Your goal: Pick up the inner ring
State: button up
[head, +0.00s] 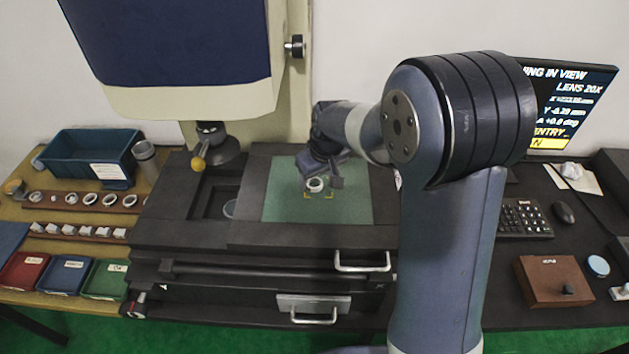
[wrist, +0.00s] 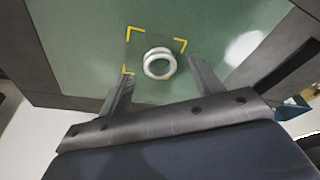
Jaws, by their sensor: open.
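The inner ring (head: 315,185) is a small pale metal ring on the green mat (head: 285,200) of the machine's stage. In the wrist view the ring (wrist: 159,63) lies between yellow corner marks, with its hole facing up. My gripper (head: 323,180) is over the mat right by the ring. In the wrist view my gripper (wrist: 161,72) is open, with one finger on each side of the ring and a gap to each. I cannot tell how high the fingertips are above the mat.
A measuring machine with a lens (head: 213,145) stands over the stage at left. Rows of rings (head: 90,199) and a blue bin (head: 88,155) lie on the left bench. A keyboard (head: 524,218), mouse (head: 563,212) and wooden box (head: 553,281) are at right.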

jog(key=shift+x, duration=0.9)
jog(key=c, duration=1.2)
